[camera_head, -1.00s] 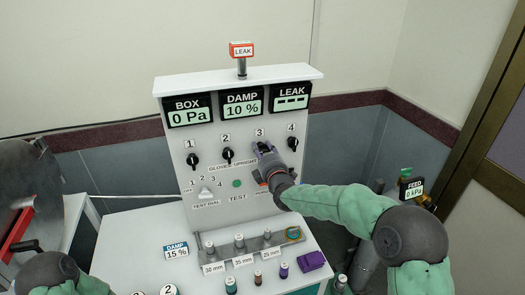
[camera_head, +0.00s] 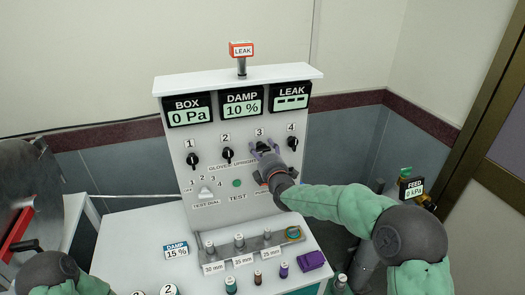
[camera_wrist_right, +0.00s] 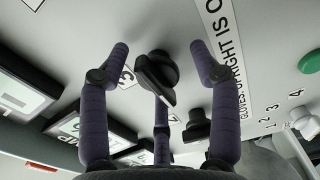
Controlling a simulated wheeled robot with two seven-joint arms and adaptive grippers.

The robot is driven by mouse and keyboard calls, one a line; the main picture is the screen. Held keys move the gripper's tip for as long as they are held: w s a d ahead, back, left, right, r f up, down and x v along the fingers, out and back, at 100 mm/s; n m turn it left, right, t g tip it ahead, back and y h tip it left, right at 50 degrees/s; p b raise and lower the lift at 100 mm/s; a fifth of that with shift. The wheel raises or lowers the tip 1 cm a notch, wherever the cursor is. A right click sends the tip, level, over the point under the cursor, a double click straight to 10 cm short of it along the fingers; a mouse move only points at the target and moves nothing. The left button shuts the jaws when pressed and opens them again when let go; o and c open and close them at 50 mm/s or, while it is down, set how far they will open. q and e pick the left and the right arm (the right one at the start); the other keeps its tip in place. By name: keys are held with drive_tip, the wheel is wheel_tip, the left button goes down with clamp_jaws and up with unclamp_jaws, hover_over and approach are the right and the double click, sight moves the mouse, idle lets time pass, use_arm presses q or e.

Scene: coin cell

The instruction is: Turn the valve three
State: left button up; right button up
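Valve three is a black knob (camera_head: 262,146) under the label 3 on the white panel. In the right wrist view its black handle (camera_wrist_right: 157,76) lies at a slant. My right gripper (camera_head: 265,150) is at this knob, reaching in from the lower right. In the right wrist view the purple fingers of the right gripper (camera_wrist_right: 160,62) are spread on either side of the knob, with visible gaps, so it is open. My left arm shows at the lower left of the head view; its gripper is not in view.
Black knobs one (camera_head: 192,160), two (camera_head: 228,155) and four (camera_head: 292,143) flank valve three. Displays above read BOX 0 Pa (camera_head: 189,110), DAMP 10 % (camera_head: 242,103) and LEAK dashes (camera_head: 291,97).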

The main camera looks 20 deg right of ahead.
drive_tip(key=s, duration=1.2)
drive_tip(key=shift+d, duration=0.2)
idle(0.4)
